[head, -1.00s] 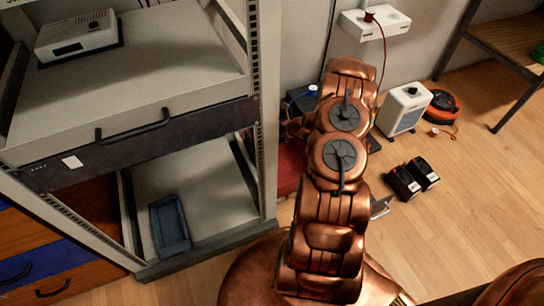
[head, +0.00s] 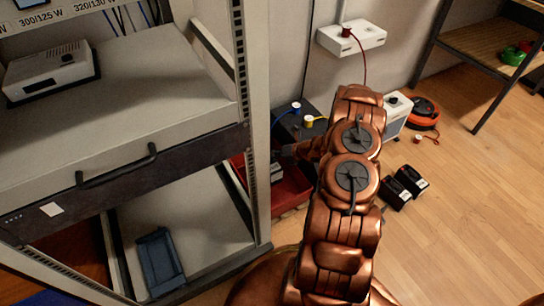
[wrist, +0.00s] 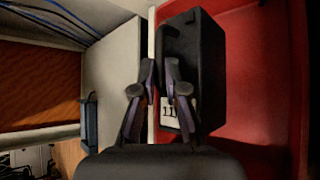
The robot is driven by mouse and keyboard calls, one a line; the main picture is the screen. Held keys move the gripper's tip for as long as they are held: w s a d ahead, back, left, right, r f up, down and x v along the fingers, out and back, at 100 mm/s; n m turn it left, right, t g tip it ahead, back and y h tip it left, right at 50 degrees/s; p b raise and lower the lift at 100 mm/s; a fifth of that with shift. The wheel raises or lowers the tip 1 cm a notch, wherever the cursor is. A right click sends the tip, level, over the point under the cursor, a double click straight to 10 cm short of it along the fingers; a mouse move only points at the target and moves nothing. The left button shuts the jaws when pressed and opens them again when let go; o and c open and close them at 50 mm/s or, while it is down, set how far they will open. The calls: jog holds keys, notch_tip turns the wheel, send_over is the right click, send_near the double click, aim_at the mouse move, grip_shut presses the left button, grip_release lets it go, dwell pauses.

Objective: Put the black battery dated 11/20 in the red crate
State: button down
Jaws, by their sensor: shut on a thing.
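The red crate (head: 291,194) stands on the floor right of the rack, partly hidden by my arm. Its red inside (wrist: 262,80) fills the right of the wrist view. My gripper (wrist: 161,75) is shut on a black battery (wrist: 205,60), which is over or inside the crate. I cannot tell whether it touches the crate's bottom. Its white label (wrist: 169,113) reads "11"; a finger hides the rest. In the head view my gripper (head: 285,152) is small and dark, and the battery (head: 277,172) shows only in part beside the rack post.
Two other black batteries (head: 404,187) stand on the floor at right. The rack post (head: 257,120) is close left of the crate. A blue tray (head: 160,262) lies on the lower shelf. Blue and yellow spools (head: 302,113) sit behind the crate.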

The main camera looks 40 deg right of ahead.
aim_at(273, 164)
jog(key=shift+f+b, duration=0.8)
jog(key=shift+f, duration=2.95)
jog(key=c, duration=1.2)
grip_release()
jog(key=shift+f, duration=0.1)
jog(key=shift+s+r, duration=0.1)
jog(key=shift+r, duration=0.65)
jog(key=p+v, duration=0.3)
jog(key=v, duration=0.8)
jog(key=shift+s+d, duration=0.2)
jog(key=shift+s, duration=0.1)
